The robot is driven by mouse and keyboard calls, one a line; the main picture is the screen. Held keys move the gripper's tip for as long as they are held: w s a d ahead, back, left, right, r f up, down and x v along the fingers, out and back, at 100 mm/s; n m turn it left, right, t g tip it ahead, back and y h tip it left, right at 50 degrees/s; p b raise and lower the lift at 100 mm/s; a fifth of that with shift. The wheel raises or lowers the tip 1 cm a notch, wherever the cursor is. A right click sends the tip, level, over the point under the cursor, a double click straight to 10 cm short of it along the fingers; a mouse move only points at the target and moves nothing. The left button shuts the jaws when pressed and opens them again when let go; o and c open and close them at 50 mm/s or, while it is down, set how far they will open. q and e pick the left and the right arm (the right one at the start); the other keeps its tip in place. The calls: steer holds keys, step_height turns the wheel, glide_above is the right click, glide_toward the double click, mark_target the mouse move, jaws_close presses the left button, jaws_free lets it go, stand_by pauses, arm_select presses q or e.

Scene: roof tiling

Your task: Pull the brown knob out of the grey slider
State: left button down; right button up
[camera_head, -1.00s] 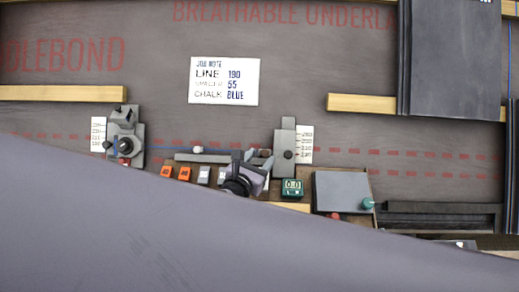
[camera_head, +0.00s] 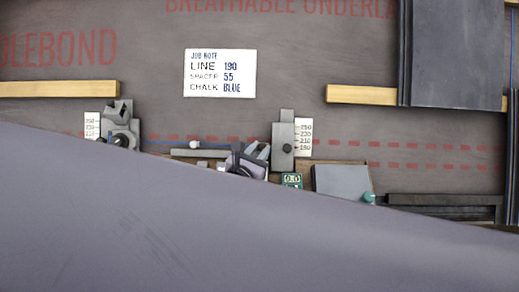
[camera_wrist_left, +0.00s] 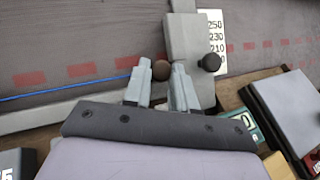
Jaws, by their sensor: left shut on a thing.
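The grey slider (camera_head: 283,140) is an upright plate beside a white number scale, with a black knob on its face. It also shows in the left wrist view (camera_wrist_left: 182,38). The small round brown knob (camera_wrist_left: 160,70) is at the slider's left edge, between the fingertips of my left gripper (camera_wrist_left: 163,74). The gripper is shut on it. Whether the knob's stem is still inside the slider is hidden. In the head view, my left gripper (camera_head: 262,151) is just left of the slider's lower part. My right gripper is not in view.
A second grey slider (camera_head: 120,112) with a dark round part stands at the left, and a blue line runs right from it. A grey bar (camera_head: 200,153) lies between. A grey pad (camera_head: 342,179) and a green display (camera_head: 291,180) are right of my gripper. My arm hides the foreground.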

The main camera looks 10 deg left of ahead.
arm_select(q)
steer(key=a, duration=0.4)
steer(key=shift+s+p, duration=0.3)
steer(key=shift+s, duration=0.1)
steer(key=shift+a, duration=0.2)
steer(key=c, duration=0.9)
jaws_free()
